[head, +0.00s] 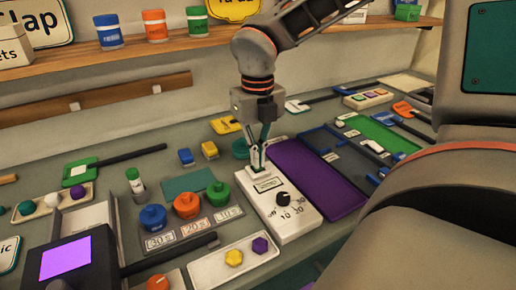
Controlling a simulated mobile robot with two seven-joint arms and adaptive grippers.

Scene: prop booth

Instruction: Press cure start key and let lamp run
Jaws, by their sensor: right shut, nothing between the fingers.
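My right gripper (259,165) points down, its fingers closed, over the far end of a white control box (289,224). The fingertips are at or just above the box top, by a small pale display (267,185). I cannot tell whether they touch it. The box has a black dial (283,199) with printed numbers around it. The start key cannot be made out; the fingers may cover it. A dark unit with a lit purple face (66,258) stands at the lower left; I cannot tell whether it is the lamp. My left gripper is out of view.
A purple tray (316,178) lies right of the box. Blue, orange and green pots (186,205) stand close to its left. A white tray (207,272) with yellow and purple pieces is in front. A shelf (110,57) with tubs runs along the wall behind.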

